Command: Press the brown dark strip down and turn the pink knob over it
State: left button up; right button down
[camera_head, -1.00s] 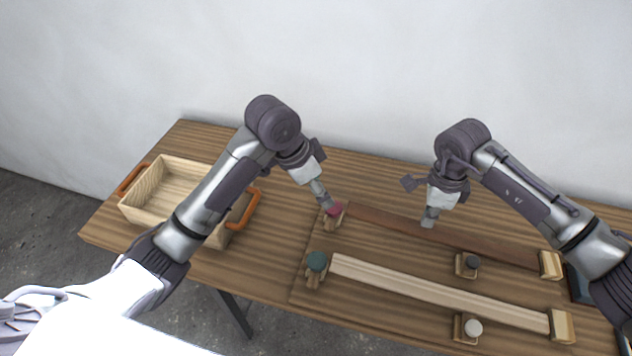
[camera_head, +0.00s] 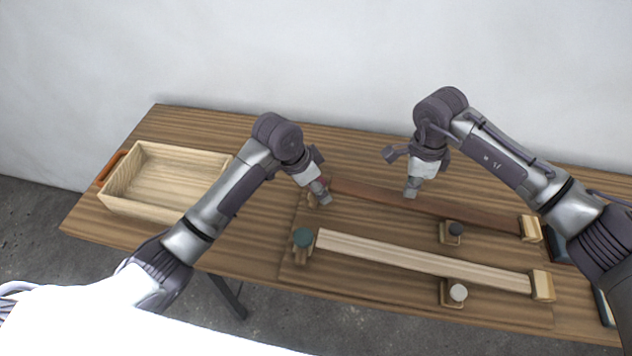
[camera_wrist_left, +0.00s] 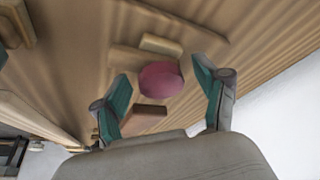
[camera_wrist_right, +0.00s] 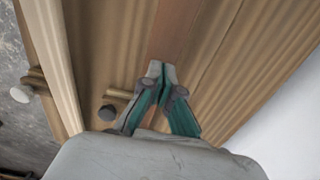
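The brown dark strip (camera_head: 460,215) lies along the back of the board, its right end at a light wood block (camera_head: 530,228). The pink knob (camera_wrist_left: 160,78) is at the strip's left end, mostly hidden in the head view. My left gripper (camera_head: 325,197) is open, its teal fingers on either side of the knob in the left wrist view; contact is unclear. The strip's brown end (camera_wrist_left: 145,118) shows beside the knob there. My right gripper (camera_head: 410,194) is shut, fingertips together and pointing down at the strip (camera_wrist_right: 178,35); whether they touch it is unclear.
A pale strip (camera_head: 420,261) lies nearer me, with a teal knob (camera_head: 303,238) at its left end and a white knob (camera_head: 458,292) beside it. A dark knob (camera_head: 456,229) stands between the strips. A wooden tray (camera_head: 150,208) stands at left.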

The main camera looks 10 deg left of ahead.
pick_arm(q)
jog(key=c, duration=1)
jog(key=shift+o, duration=0.2)
pick_arm(e)
jog(key=shift+f, duration=0.15)
jog(key=shift+f, duration=0.6)
jog(key=shift+f, duration=0.1)
